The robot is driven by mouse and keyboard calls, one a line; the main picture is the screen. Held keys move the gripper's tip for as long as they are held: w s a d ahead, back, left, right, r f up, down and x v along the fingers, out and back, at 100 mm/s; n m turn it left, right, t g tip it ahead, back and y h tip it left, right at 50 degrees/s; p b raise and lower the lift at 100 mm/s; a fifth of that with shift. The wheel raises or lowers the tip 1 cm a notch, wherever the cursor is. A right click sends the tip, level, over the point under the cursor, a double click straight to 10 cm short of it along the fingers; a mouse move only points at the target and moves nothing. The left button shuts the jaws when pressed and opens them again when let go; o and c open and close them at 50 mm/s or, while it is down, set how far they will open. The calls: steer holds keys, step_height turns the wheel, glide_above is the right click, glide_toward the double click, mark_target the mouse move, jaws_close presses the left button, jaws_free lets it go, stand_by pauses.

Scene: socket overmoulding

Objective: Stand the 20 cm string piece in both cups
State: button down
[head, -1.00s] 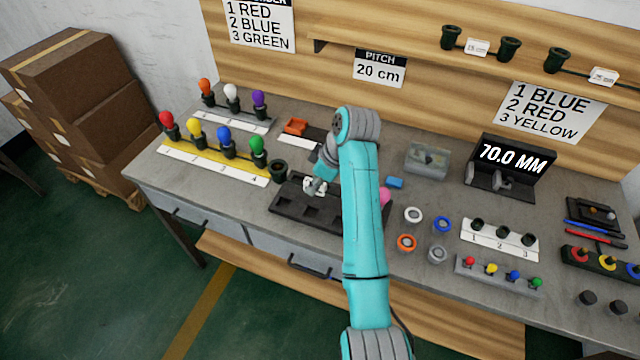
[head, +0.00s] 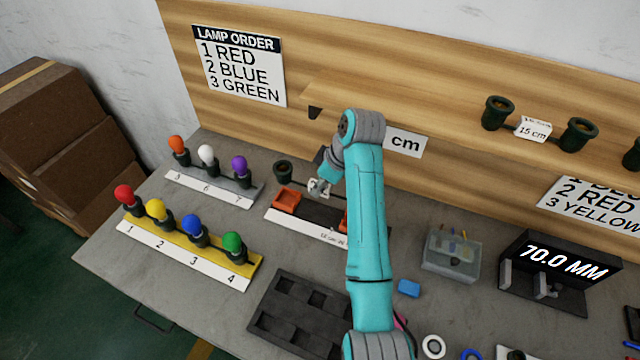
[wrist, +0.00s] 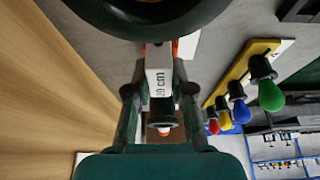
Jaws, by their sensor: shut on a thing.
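My gripper (head: 320,188) is shut on the 20 cm string piece and holds it at its white "20 cm" tag (wrist: 158,82). One dark green socket (head: 284,172) of the piece shows left of my gripper, just behind the left orange cup (head: 286,198). A large dark socket rim (wrist: 150,12) fills the top of the wrist view. The piece's other end is hidden behind my arm in the head view. The right orange cup (head: 343,222) is partly covered by my arm. Both cups are on a dark fixture with a white front strip (head: 305,227). Neither visible cup holds a socket.
Lamps stand in a yellow rack (head: 190,250) and a grey rack (head: 213,190) at left. An empty dark tray (head: 275,325) lies in front. A clear bin (head: 450,255) and a 70.0 MM gauge (head: 560,265) are at right. A shelf (head: 420,120) overhangs the back.

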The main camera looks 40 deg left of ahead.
mark_target(330, 193)
steer(key=shift+a, duration=0.1)
stand_by(0.3)
steer(key=shift+f, duration=2.85)
steer(key=shift+f, duration=1.45)
steer(key=c, duration=0.9)
jaws_free()
steer(key=shift+c, duration=0.2)
steer(key=v, duration=1.2)
steer(key=shift+w, duration=0.1)
